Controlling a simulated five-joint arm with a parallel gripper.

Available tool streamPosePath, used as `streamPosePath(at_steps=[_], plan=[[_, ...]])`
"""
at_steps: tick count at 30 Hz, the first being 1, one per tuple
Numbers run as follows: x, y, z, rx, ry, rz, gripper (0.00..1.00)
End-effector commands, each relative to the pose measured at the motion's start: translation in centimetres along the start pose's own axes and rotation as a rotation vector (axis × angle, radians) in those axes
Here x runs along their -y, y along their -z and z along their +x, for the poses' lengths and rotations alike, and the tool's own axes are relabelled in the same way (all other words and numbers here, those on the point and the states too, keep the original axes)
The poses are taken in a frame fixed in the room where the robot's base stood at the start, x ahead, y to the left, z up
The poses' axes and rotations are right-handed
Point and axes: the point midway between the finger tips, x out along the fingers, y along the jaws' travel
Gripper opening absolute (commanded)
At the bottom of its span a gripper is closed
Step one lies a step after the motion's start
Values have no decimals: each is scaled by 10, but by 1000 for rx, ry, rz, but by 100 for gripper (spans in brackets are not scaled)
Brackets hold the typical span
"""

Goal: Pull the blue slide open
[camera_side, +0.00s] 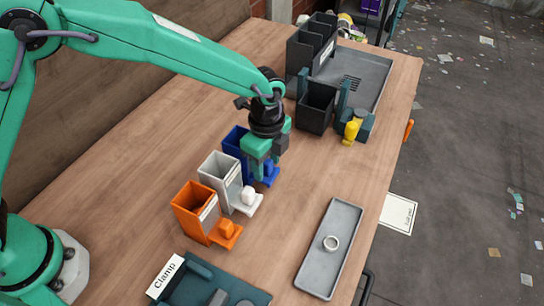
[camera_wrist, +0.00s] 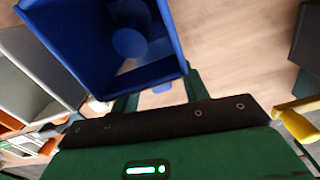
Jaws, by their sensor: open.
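The blue bin (camera_side: 235,141) stands upright on the wooden table, at the far end of a row of three bins. Its blue slide (camera_side: 271,179) shows low at the front, partly hidden by my gripper (camera_side: 263,168). My gripper points down over it with its jaws open. In the wrist view the blue bin (camera_wrist: 80,40) is seen from above, with a round blue piece inside. A small blue part (camera_wrist: 162,88) shows between the fingers of my gripper (camera_wrist: 160,94). I cannot tell whether the fingers touch it.
A white bin (camera_side: 218,172) and an orange bin (camera_side: 190,205) stand nearer in the row, each with a front ledge and a knob. A grey tray (camera_side: 318,272) holds a ring. A black bin (camera_side: 316,104) and a yellow piece (camera_side: 352,129) stand beyond my gripper.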

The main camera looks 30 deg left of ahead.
Motion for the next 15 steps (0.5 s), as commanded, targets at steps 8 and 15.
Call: streamPosePath(at_steps=[8, 15], plan=[[0, 0, 4, 0, 0, 0, 45], [0, 0, 4, 0, 0, 0, 14]])
